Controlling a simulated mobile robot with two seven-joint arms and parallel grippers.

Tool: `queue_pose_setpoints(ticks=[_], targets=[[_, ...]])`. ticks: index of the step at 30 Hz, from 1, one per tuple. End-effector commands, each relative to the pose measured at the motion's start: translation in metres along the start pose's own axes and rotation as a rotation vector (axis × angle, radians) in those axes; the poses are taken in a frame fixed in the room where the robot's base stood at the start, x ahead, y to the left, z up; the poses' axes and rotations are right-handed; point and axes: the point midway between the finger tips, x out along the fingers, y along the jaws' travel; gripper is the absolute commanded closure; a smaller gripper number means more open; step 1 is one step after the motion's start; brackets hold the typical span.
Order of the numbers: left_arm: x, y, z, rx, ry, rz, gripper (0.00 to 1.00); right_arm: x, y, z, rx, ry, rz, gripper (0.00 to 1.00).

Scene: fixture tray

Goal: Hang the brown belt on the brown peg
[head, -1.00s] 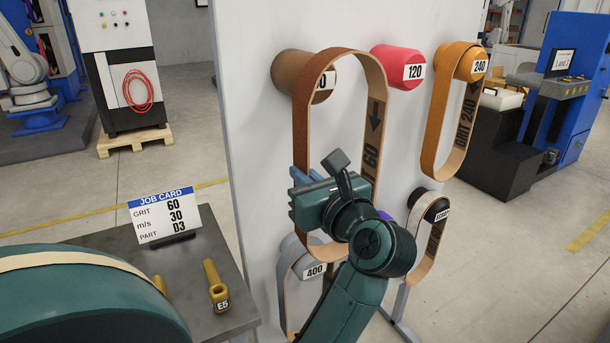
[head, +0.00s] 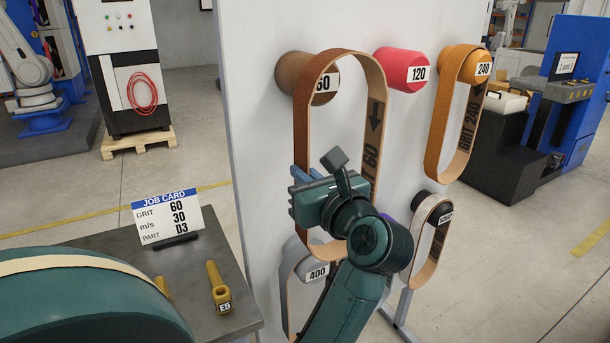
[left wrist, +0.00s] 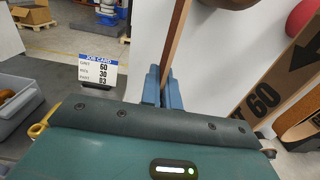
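The brown belt (head: 301,130), a tall loop marked GRIT 60, hangs upright in front of the board. My left gripper (head: 305,185) is shut on its left strand, low on the loop. In the left wrist view the blue fingers (left wrist: 162,90) pinch the belt strip (left wrist: 176,45); its other strand with the 60 print (left wrist: 262,98) is at right. The brown peg (head: 284,76), labelled 60, is at the board's upper left. The belt's left strand crosses in front of the peg, whose label shows through the loop; the gap between them is unclear. My right gripper is not in view.
A bare red 120 peg (head: 398,66) is right of the belt. An orange belt (head: 435,140) hangs on the 240 peg (head: 470,62). Lower belts hang near a black peg (head: 439,212) and the grey 400 peg (head: 312,268). A job card (head: 165,218) stands on the table at left.

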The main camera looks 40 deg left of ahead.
Motion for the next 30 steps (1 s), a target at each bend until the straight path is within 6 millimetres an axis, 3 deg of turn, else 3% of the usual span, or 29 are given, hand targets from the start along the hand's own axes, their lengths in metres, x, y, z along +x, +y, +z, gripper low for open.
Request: queue_pose_setpoints(ticks=[19, 30], targets=[[0.026, 0.000, 0.001, 0.000, -0.002, 0.000, 1.00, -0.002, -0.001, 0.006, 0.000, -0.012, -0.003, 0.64], [0.028, 0.000, 0.001, -0.001, -0.002, 0.000, 1.00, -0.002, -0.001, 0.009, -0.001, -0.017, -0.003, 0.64]])
